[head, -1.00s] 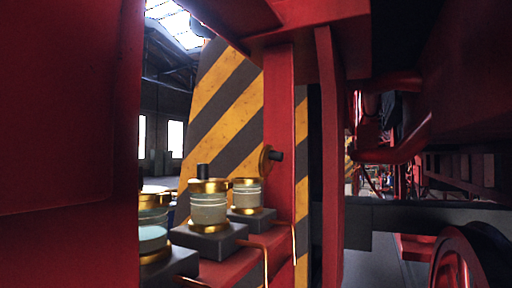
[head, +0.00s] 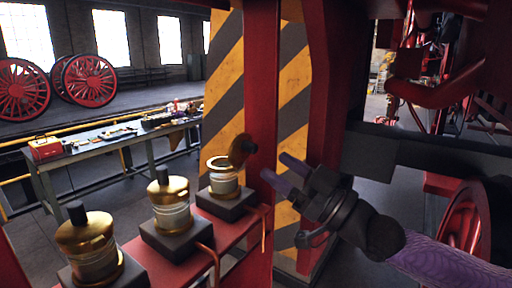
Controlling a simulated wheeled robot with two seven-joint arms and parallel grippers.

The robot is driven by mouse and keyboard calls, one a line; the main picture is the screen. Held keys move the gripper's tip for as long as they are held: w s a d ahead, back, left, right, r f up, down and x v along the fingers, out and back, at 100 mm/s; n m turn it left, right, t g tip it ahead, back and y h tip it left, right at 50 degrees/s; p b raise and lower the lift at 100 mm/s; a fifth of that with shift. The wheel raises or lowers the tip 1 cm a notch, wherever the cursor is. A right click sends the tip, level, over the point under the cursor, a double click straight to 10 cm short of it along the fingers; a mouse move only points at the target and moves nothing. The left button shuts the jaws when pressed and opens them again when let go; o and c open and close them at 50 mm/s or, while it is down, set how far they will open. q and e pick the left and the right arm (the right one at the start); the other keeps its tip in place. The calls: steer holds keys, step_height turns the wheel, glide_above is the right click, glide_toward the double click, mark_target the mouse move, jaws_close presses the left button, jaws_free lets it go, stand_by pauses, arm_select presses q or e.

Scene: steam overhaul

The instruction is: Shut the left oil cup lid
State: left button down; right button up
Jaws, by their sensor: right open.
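Three oil cups with glass bodies and brass tops stand in a row on a red ledge. The cup farthest right in the picture (head: 224,184) is open, its brass rim bare. Its lid (head: 240,150) stands tipped up on edge at the right of the rim, knob pointing right. The middle cup (head: 171,212) and the nearest cup (head: 90,250) have domed brass lids shut, each with a black knob on top. My right gripper (head: 273,168) is open and empty, its fingers pointing left, just right of the raised lid and apparently apart from it. My left gripper is not in view.
A red upright post (head: 262,80) stands close behind the open cup, before a yellow-and-black striped panel (head: 226,75). A dark beam (head: 420,160) and a red wheel (head: 470,225) are at the right. A workbench (head: 105,142) with tools stands at the far left.

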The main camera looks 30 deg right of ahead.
mark_target(255, 151)
steer(key=shift+w+a+r+p, duration=0.1)
steer(key=shift+w+r+p, duration=0.2)
steer(key=shift+w+r, duration=0.2)
steer(key=shift+p+x, duration=0.65)
steer(key=shift+x, duration=0.5)
steer(key=shift+w+a, duration=0.4)
steer(key=shift+w, duration=0.25)
jaws_close()
